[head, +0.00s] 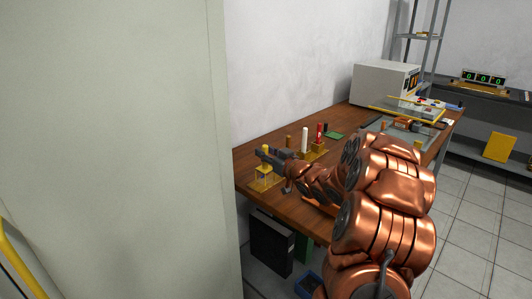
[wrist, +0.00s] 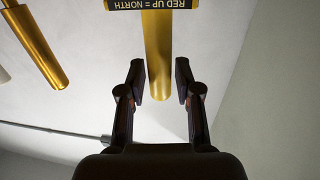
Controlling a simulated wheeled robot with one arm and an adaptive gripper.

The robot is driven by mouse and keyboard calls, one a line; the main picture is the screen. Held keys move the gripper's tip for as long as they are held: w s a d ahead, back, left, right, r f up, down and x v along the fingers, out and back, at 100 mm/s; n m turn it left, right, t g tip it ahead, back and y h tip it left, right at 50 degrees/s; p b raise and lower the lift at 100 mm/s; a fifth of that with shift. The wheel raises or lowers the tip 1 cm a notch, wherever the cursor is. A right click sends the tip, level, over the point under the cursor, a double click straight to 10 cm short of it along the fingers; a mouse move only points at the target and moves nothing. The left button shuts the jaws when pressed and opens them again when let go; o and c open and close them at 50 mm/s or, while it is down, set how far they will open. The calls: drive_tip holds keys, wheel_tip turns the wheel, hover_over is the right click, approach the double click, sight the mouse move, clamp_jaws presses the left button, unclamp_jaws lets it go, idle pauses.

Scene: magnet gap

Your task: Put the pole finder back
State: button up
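My gripper (head: 272,156) reaches over the left end of the wooden bench, at a small yellow piece (head: 265,148) above a yellow stand (head: 264,181). In the wrist view, my gripper (wrist: 160,82) has its two dark fingers apart on either side of a gold rod (wrist: 159,60), with a narrow gap visible on each side. A black label (wrist: 152,4) reading "RED UP = NORTH", upside down, crosses the rod at the top edge. I cannot tell which piece is the pole finder; it may be the labelled one.
A white cylinder (head: 304,139) and a red one (head: 318,132) stand upright just right of my gripper, with a green board (head: 333,136) behind. A large grey box (head: 384,83) and trays are farther along the bench (head: 246,165). A pale panel (head: 115,150) fills the left.

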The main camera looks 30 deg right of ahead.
drive_tip(key=shift+o, duration=0.8)
drive_tip(key=shift+r, duration=0.1)
drive_tip(key=shift+s, duration=0.2)
drive_tip(key=s+d, duration=0.1)
drive_tip(key=s, duration=1)
drive_tip(key=shift+s, duration=0.3)
